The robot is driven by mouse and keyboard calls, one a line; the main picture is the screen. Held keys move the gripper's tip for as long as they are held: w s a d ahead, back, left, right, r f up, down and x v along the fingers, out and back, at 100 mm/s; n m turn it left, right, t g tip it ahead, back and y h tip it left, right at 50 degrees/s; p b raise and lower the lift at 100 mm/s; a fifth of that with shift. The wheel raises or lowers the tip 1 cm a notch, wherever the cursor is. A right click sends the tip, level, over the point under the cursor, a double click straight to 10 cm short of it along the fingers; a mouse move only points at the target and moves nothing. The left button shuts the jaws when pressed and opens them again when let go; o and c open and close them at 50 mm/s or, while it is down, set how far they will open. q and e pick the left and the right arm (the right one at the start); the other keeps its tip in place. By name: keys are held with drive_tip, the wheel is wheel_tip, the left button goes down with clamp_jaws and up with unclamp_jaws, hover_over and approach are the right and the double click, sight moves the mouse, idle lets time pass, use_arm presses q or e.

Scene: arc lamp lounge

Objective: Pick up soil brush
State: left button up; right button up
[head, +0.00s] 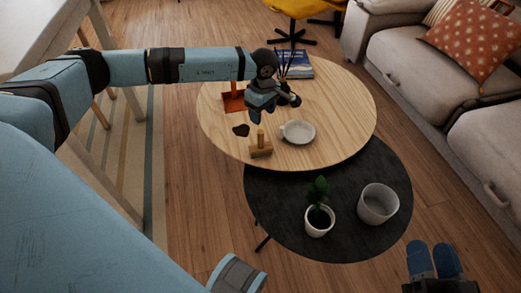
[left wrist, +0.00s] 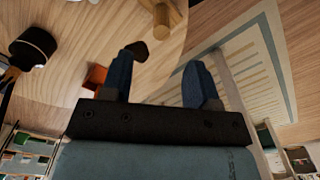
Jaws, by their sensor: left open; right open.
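The soil brush (head: 261,151), a light wooden block with an upright wooden handle, stands near the front edge of the round wooden table. In the left wrist view the brush (left wrist: 160,14) is at the top edge, partly cut off. My left gripper (head: 274,109) is open and empty above the table, beyond the brush and apart from it. Its two blue fingers (left wrist: 160,70) show spread in the left wrist view. My right gripper (head: 434,260) is open and empty at the bottom right, far from the brush.
A dark patch (head: 241,130), perhaps soil, an orange dustpan-like thing (head: 232,103), a white dish (head: 300,132) and a blue book (head: 294,64) are on the round table (head: 345,105).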

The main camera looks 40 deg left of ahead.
sight(262, 132)
use_arm(q)
wheel_tip(262, 132, down, 7)
drive_tip(key=shift+d+r+b, duration=0.1)
drive_tip(key=shift+b, duration=0.85)
drive_tip(key=shift+f+b, duration=0.35)
drive_tip(key=shift+f, duration=0.2)
drive_tip(key=f, duration=0.1)
drive_tip(key=f+b, duration=0.2)
drive_tip(key=shift+s+a+f, duration=0.15)
drive_tip(key=shift+a+f, duration=0.1)
drive_tip(key=shift+f, duration=0.35)
drive_tip(key=c, duration=0.9)
drive_tip(key=shift+r, duration=0.1)
clamp_jaws()
use_arm(e)
drive_tip(key=shift+n+g, duration=0.5)
drive_tip(key=shift+n, duration=0.4)
drive_tip(key=f, duration=0.2)
drive_tip(key=w+f, duration=0.1)
drive_tip(key=f, duration=0.1)
drive_tip(key=shift+d+f, duration=0.2)
